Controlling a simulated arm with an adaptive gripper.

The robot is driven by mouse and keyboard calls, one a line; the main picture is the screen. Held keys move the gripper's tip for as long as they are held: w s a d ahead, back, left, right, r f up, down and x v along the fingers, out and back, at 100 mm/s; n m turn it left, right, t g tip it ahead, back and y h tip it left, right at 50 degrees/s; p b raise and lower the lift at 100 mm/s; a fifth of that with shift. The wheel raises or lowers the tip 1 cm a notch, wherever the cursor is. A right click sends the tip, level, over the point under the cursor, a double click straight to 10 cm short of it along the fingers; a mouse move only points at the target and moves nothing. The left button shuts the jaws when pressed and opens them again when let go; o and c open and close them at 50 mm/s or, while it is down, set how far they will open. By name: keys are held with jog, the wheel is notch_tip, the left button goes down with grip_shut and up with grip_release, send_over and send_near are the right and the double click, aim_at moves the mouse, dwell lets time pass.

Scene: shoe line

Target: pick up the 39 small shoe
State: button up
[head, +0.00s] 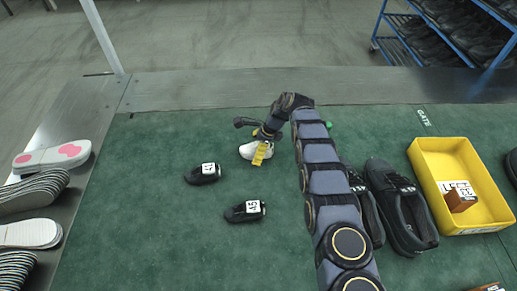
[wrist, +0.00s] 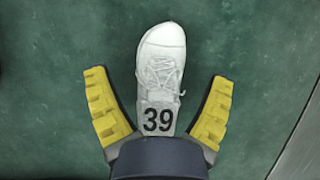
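The small white shoe labelled 39 (wrist: 162,70) lies on the green mat, toe pointing up in the wrist view. In the head view the white shoe (head: 247,152) shows partly behind my yellow fingers. My gripper (wrist: 158,105) is open, with one yellow finger on each side of the shoe's heel end and a gap on both sides. It also shows in the head view (head: 259,153), over the shoe. How high the fingers are above the mat is hard to tell.
Two small black shoes with white labels (head: 202,174) (head: 245,211) lie nearby on the mat (head: 140,220). Larger black shoes (head: 402,207) and a yellow bin (head: 432,165) holding a brown labelled block (head: 460,198) are on the right. Insoles and soles (head: 52,157) line the left edge.

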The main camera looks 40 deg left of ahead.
jog(key=c, duration=1)
